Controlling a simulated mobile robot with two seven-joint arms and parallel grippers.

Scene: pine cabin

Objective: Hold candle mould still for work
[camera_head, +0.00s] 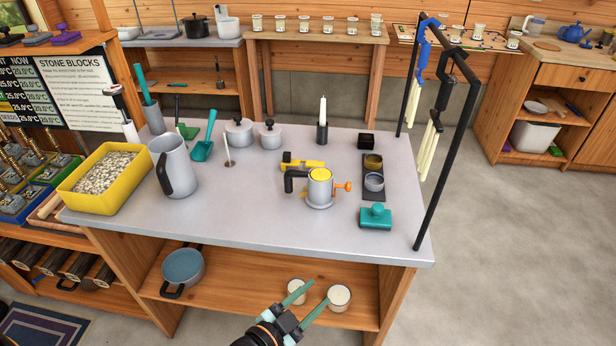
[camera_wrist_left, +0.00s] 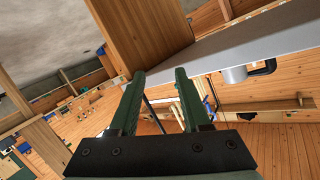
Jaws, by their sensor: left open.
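The candle mould (camera_head: 319,186) is a small grey metal cylinder with a yellow top, a black handle at its left and an orange knob at its right. It stands upright on the grey worktop (camera_head: 270,215), right of the middle. My left gripper (camera_head: 310,296) has teal fingers spread apart with nothing between them. It is in front of the table's front edge, lower than the top and apart from the mould. In the left wrist view the open fingers (camera_wrist_left: 155,95) show below the worktop's edge. My right gripper is not in view.
A grey jug (camera_head: 172,167), a yellow tray of pellets (camera_head: 103,179) and a teal-handled block (camera_head: 376,217) stand on the worktop. A black rack with hanging candles (camera_head: 433,130) rises at the right end. Bare worktop lies in front of the mould. The lower shelf holds a pan (camera_head: 183,268).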

